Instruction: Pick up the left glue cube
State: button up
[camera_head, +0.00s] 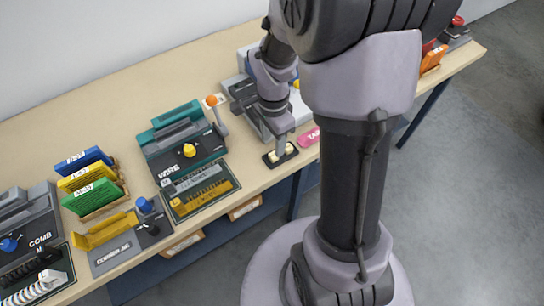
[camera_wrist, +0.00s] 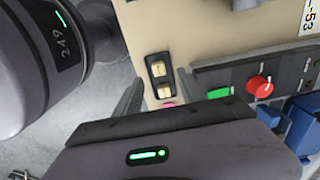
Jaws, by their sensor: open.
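Two small cream glue cubes sit in a small black tray (camera_head: 268,160) near the table's front edge. The left glue cube (camera_head: 273,157) is in the left half of the tray; the other cube (camera_head: 289,150) is beside it. My gripper (camera_head: 281,143) is above the tray in the head view and partly covers it. In the wrist view, the left cube (camera_wrist: 158,69) is the upper one and the other cube (camera_wrist: 164,91) the lower, closer to the pink item. My gripper (camera_wrist: 158,88) has its two fingers apart on either side of the tray, holding nothing.
A pink item (camera_head: 309,138) lies close to the right of the tray. A grey machine with a red knob (camera_wrist: 259,86) and green button (camera_wrist: 218,92) stands near one finger. A teal wire binder (camera_head: 180,135) stands to the left. Bare table lies between.

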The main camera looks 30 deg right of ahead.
aim_at(273, 155)
notch_tip(273, 155, down, 6)
jog(key=b, duration=0.3)
jog(key=shift+s+d+r, duration=0.1)
jog(key=shift+r, duration=0.25)
jog(key=shift+c, duration=0.9)
grip_shut()
notch_tip(273, 155, up, 4)
jog(key=p, duration=0.2)
jog(key=shift+p, duration=0.3)
jog(key=s+d+p, duration=0.3)
jog(key=s+d, duration=0.7)
jog(key=s, duration=0.2)
jog(key=shift+s+r, duration=0.25)
jog(key=shift+r, duration=0.2)
